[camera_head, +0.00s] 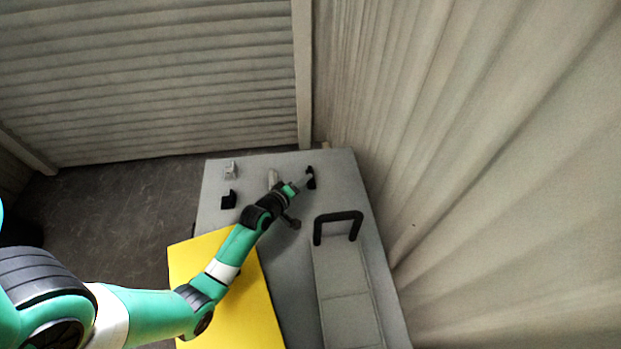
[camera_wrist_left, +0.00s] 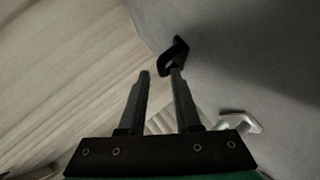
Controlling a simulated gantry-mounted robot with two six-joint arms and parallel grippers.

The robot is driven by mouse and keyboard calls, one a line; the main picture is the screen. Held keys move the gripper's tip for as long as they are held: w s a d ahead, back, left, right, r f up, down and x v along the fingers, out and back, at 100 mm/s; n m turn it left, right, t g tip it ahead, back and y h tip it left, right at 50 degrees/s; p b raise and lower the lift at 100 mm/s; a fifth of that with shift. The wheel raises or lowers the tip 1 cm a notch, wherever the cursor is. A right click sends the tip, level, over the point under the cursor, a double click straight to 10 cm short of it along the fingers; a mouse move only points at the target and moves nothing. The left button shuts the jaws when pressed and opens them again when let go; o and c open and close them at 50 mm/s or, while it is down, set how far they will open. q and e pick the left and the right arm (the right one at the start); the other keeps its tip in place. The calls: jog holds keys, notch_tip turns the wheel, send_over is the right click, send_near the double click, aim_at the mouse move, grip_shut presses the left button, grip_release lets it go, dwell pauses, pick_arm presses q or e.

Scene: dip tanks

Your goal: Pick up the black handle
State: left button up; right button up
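My left gripper (camera_head: 303,181) is over the far part of the grey surface, close to a small black handle-like piece (camera_head: 311,171). In the left wrist view the gripper (camera_wrist_left: 158,74) has its two fingers apart with nothing between them. The small black piece (camera_wrist_left: 173,56) shows just beyond the tip of the right-hand finger; I cannot tell whether they touch. A larger U-shaped black handle (camera_head: 338,216) stands at the end of a long grey box, to the right of my left arm. My right gripper is not in view.
A similar black piece (camera_head: 228,199) and a pale one (camera_head: 231,170) are at the left of the grey surface (camera_head: 345,178). A silver piece (camera_wrist_left: 240,122) shows in the wrist view. A yellow panel (camera_head: 250,310) lies under my arm. Corrugated walls stand behind and at right.

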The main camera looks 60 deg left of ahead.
aim_at(309, 184)
pick_arm(q)
jog(key=b+x, duration=0.1)
jog(key=x, duration=0.3)
jog(key=shift+a+b, duration=0.1)
jog(key=shift+b, duration=0.2)
grip_shut()
dwell(1.0)
